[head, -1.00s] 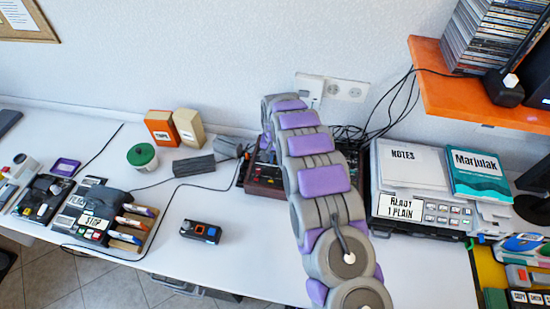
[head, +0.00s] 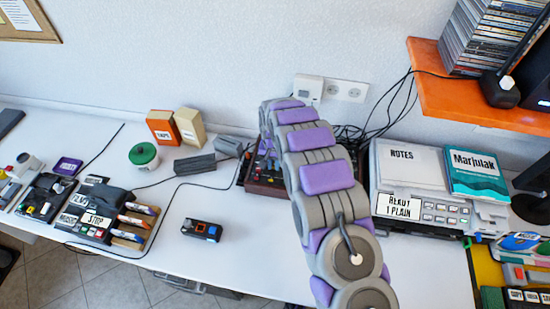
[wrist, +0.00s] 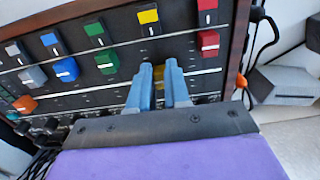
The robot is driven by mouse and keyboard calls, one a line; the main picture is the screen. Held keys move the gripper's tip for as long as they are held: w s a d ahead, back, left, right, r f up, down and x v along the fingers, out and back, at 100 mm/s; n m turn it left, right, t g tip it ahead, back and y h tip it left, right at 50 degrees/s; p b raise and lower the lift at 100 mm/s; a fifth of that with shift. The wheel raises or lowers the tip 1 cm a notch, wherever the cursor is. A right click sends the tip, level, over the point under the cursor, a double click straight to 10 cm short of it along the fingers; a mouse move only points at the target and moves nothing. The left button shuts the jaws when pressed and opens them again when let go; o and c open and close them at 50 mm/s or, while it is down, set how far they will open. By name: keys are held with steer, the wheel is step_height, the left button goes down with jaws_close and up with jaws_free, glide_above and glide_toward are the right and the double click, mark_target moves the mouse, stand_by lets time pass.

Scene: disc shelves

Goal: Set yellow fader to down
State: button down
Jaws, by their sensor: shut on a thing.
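A dark mixer panel with a wooden rim (wrist: 238,60) fills the upper part of the wrist view. In the head view the mixer (head: 266,187) stands on the table, partly hidden behind my arm. My gripper (wrist: 158,70) has its two blue fingers at the panel, shut on the yellow fader (wrist: 159,76). Only a little yellow shows between the fingers. A separate yellow block (wrist: 148,17) sits above it in the upper row. The green fader (wrist: 107,62) is to the left and the red fader (wrist: 208,43) to the right. The gripper is hidden in the head view.
Blue (wrist: 66,70) and grey (wrist: 33,77) faders lie further left on the panel. Black cables (head: 400,100) run behind the mixer. A printer (head: 420,190) stands to its right. A small dark box with coloured buttons (head: 202,230) lies to the left, with clear table around it.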

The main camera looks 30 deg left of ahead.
mark_target(273, 165)
steer(key=shift+s, duration=0.1)
steer(key=c, duration=1.1)
jaws_free()
steer(key=shift+a, duration=0.15)
steer(key=shift+r, duration=0.1)
steer(key=shift+r, duration=0.25)
step_height(273, 165, up, 16)
steer(key=p, duration=0.3)
steer(key=shift+r, duration=0.25)
